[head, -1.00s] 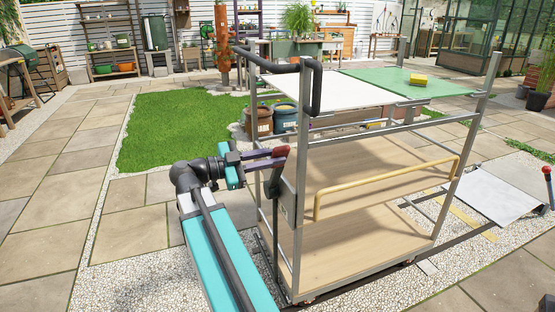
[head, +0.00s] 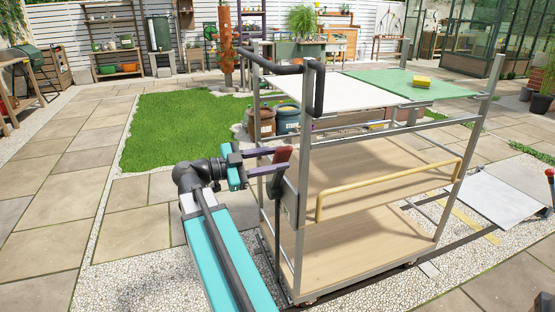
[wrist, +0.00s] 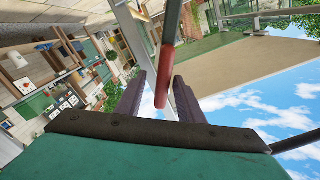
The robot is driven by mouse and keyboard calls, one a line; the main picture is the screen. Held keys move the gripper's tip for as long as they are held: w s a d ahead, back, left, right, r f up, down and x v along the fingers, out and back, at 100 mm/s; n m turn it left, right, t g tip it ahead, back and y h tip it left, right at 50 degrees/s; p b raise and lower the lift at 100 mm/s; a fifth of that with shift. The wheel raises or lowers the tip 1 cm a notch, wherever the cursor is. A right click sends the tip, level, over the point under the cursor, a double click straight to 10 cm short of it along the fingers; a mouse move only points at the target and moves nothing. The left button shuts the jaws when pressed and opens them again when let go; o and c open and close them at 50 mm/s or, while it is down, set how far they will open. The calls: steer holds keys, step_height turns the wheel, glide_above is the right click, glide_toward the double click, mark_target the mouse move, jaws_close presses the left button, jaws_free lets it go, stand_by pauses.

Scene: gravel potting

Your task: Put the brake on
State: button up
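The brake lever with its red grip (head: 283,157) is on a grey plate (head: 289,203) at the cart's near left post. My gripper (head: 272,160) is at the lever, its purple fingers pointing right towards the cart. In the wrist view the red grip (wrist: 165,75) lies between my two finger tips (wrist: 160,88). The fingers stand apart, with sky showing beside the grip. I cannot tell whether either finger touches it. The cart (head: 370,195) is a grey metal frame with wooden shelves.
A black bent handle (head: 318,85) sticks out from the cart's top, above my gripper. A yellow rail (head: 385,188) crosses the cart's near side. A yellow block (head: 422,81) lies on the green top panel (head: 400,92). Paving left of my arm is clear.

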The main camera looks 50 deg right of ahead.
steer(key=p+v, duration=0.2)
steer(key=v, duration=1.1)
steer(key=shift+a, duration=0.2)
